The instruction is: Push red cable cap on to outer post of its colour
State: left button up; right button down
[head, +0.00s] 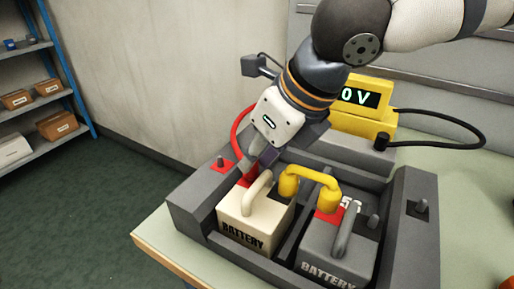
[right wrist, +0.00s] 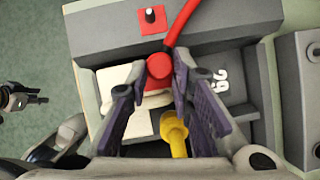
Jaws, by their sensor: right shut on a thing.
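My right gripper (head: 257,156) is shut on the red cable cap (right wrist: 159,68), low over the far end of the cream battery (head: 232,218). The fingers largely hide the cap in the head view. In the right wrist view it sits between the fingertips, its red cable (right wrist: 182,22) running up and right. I cannot tell whether it touches the battery. The outer post on a red square (head: 221,163) stands bare on the grey tray's left side, left of the gripper. It also shows in the right wrist view (right wrist: 150,15). Possibly my left gripper shows at that view's left edge (right wrist: 18,98), its state unclear.
A yellow link (head: 310,182) bridges the cream battery and the grey battery (head: 335,245). Another outer post (head: 421,207) stands on the tray's right side. Behind is a yellow meter (head: 362,110) reading 0 V, with a black cable (head: 460,122) ending in a black cap (head: 381,142).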

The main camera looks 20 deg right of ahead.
jog(key=shift+f, duration=0.3)
jog(key=c, duration=0.9)
grip_release()
jog(key=shift+o, duration=0.2)
notch_tip(320, 180, up, 8)
jog(key=shift+r, duration=0.2)
